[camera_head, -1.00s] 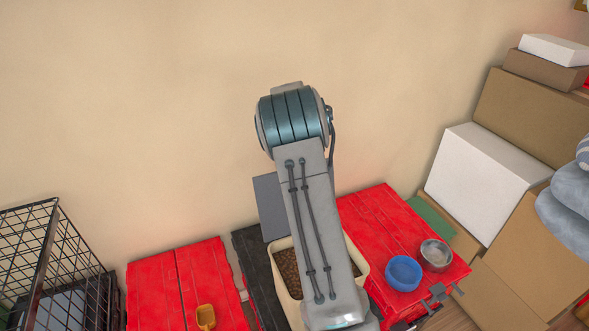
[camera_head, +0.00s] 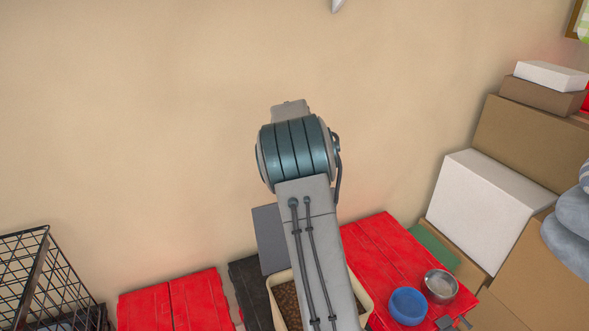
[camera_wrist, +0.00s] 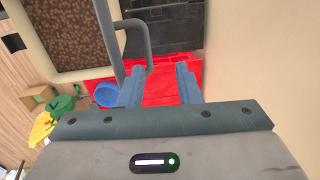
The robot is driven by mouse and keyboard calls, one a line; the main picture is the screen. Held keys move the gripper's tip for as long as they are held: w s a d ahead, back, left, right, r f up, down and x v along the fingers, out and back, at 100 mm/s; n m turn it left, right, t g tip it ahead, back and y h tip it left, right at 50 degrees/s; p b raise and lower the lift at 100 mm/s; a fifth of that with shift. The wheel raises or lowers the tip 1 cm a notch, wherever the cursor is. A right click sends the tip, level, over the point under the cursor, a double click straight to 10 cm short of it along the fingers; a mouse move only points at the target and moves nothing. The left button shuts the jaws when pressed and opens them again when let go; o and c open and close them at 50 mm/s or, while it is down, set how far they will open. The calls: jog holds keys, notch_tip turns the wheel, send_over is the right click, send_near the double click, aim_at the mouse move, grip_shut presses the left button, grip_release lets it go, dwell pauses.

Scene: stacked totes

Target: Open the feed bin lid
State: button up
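The feed bin (camera_head: 363,292) is a cream tub with brown feed (camera_head: 286,303) inside, partly hidden behind my arm in the head view. Its grey lid (camera_head: 267,232) stands raised at the back, against the wall side, so the bin is open. In the wrist view the feed (camera_wrist: 60,30) shows at upper left, with a grey looped handle (camera_wrist: 147,45) beside it. My gripper (camera_wrist: 160,75) is open, its two fingers apart with nothing clearly between them. The handle's end is close to the left fingertip; I cannot tell whether they touch. The gripper is hidden in the head view.
A blue bowl (camera_head: 408,305) and a metal bowl (camera_head: 440,286) sit on the right one. A wire crate (camera_head: 40,280) is at left, stacked boxes (camera_head: 490,210) at right. The wall is close behind.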

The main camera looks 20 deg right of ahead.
notch_tip(320, 180, up, 9)
jog(key=b, duration=0.1)
jog(key=shift+s, duration=0.45)
jog(key=shift+a+f, duration=0.1)
